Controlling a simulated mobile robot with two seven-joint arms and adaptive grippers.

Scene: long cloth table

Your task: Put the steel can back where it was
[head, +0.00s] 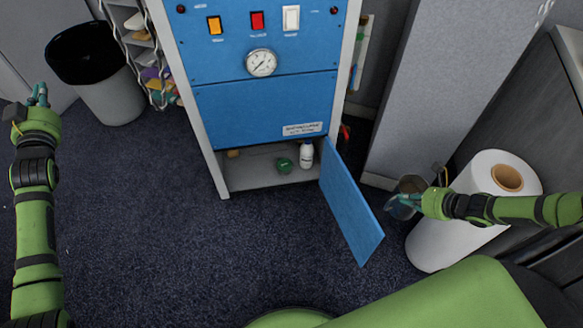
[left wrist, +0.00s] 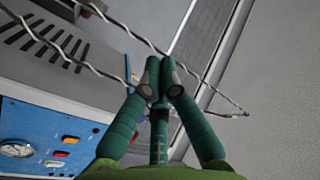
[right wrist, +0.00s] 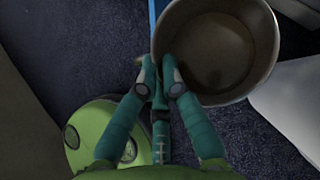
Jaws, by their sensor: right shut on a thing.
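The steel can (head: 411,184) is held up at the right of the head view, beside the large white roll. My right gripper (head: 407,200) is shut on its rim. In the right wrist view the can (right wrist: 232,50) shows its open top and dark inside, with the fingertips (right wrist: 160,75) at its left rim. My left gripper (head: 40,96) is raised at the far left, away from the can. In the left wrist view its fingertips (left wrist: 160,80) are together with nothing between them.
A blue cabinet (head: 262,104) has its lower door (head: 350,205) open. Inside stand a white bottle (head: 306,155) and a green item (head: 284,166). A white roll (head: 455,215) stands at right, a bin (head: 110,98) at left. The carpet before the cabinet is clear.

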